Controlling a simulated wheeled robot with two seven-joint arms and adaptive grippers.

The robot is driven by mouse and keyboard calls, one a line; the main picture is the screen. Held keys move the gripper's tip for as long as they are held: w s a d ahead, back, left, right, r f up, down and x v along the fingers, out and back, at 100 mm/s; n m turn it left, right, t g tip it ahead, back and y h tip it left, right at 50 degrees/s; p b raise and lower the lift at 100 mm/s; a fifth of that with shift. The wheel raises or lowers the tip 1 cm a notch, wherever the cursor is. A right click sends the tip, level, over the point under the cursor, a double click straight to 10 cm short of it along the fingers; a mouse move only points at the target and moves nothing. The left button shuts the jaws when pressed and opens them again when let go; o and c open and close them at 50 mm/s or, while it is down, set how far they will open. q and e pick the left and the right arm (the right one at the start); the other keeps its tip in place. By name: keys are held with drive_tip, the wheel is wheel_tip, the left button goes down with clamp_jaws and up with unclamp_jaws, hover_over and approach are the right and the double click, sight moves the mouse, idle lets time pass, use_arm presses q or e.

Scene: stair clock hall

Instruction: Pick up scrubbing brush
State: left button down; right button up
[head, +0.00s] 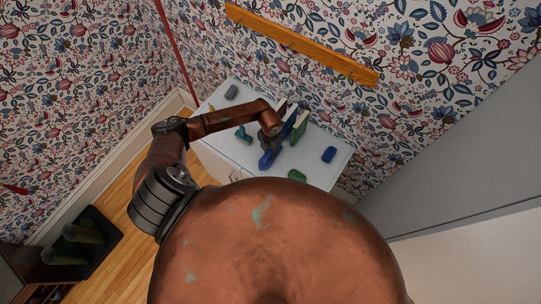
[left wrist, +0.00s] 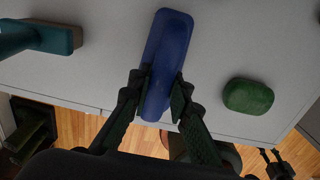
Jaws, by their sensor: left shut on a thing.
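A long blue block with rounded ends, which looks like the scrubbing brush (left wrist: 168,50), lies lengthwise between the fingers of my left gripper (left wrist: 160,88) in the left wrist view. The fingers are shut on its near part, one on each side. Its bristles do not show. In the head view the blue brush (head: 266,160) is at the front of the white cabinet top, below my left gripper (head: 268,146). A dark two-pronged shape at the lower right of the left wrist view looks like my right gripper (left wrist: 273,160); its opening is unclear.
On the white cabinet top (head: 222,148), a teal handled thing (head: 243,134) stands left of the brush and a green rounded block (head: 297,175) right of it. Upright book-like things (head: 300,127), a blue block (head: 329,154) and a grey block (head: 231,92) stand farther off.

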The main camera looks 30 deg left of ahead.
use_arm(q)
drive_tip(key=shift+r, duration=0.1)
drive_tip(key=shift+r, duration=0.45)
wheel_tip(320, 180, up, 2)
drive_tip(key=shift+r+b, duration=0.25)
drive_tip(key=shift+b, duration=0.1)
drive_tip(key=s+d+r+b, duration=0.3)
drive_tip(key=s+d+r, duration=0.4)
drive_tip(key=s+r, duration=0.2)
drive_tip(key=s, duration=0.2)
drive_tip(key=shift+s+d+r+b, duration=0.25)
drive_tip(key=shift+s+d+b, duration=0.05)
drive_tip(key=shift+s+b, duration=0.1)
drive_tip(key=c, duration=2.4)
unclamp_jaws()
clamp_jaws()
